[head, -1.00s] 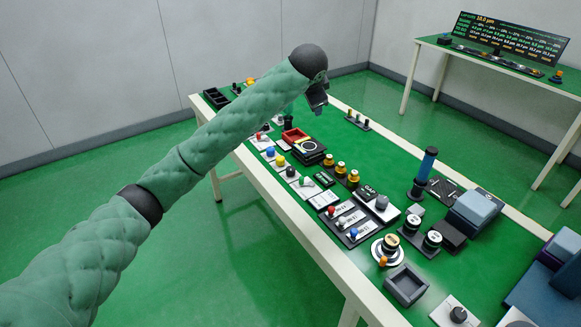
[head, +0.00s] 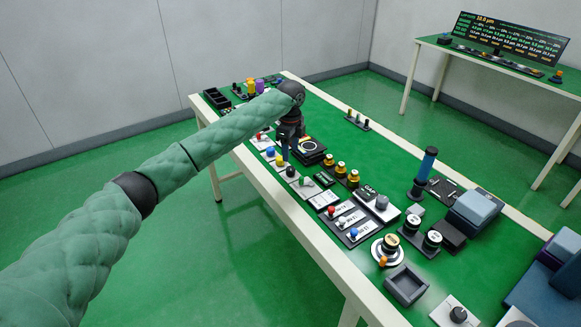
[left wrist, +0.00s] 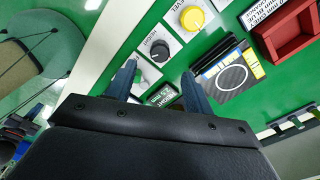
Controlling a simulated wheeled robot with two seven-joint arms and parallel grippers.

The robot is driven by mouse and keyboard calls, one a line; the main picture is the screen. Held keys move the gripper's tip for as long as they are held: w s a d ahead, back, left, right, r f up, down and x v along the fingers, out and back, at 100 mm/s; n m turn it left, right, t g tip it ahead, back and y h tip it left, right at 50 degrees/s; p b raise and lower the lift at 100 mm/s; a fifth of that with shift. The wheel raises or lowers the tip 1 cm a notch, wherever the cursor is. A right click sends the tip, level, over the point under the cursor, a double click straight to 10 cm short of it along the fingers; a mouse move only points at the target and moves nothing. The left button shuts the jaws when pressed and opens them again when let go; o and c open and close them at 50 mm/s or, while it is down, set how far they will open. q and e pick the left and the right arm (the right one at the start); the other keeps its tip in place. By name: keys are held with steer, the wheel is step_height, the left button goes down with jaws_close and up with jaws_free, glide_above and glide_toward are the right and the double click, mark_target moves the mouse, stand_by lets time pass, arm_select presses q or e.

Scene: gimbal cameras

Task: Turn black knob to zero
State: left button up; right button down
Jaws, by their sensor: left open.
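My right gripper is not in view.
A small dark display (left wrist: 162,95) shows between the fingers. The yellow knob (left wrist: 192,18), a black block with a round ring (left wrist: 234,76) and a red tray (left wrist: 290,32) are close by. Several other knobs and switches (head: 352,220) stand along the table (head: 385,150).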

mark_target(291, 168)
arm_select(q)
steer(key=shift+f+m, duration=0.1)
steer(key=shift+m, duration=0.3)
step_height(291, 168, down, 6)
steer(key=shift+f+p, duration=0.1)
steer(key=shift+p, duration=0.65)
steer(key=shift+f, duration=0.7)
steer(key=shift+c, duration=0.4)
steer(key=c, duration=0.9)
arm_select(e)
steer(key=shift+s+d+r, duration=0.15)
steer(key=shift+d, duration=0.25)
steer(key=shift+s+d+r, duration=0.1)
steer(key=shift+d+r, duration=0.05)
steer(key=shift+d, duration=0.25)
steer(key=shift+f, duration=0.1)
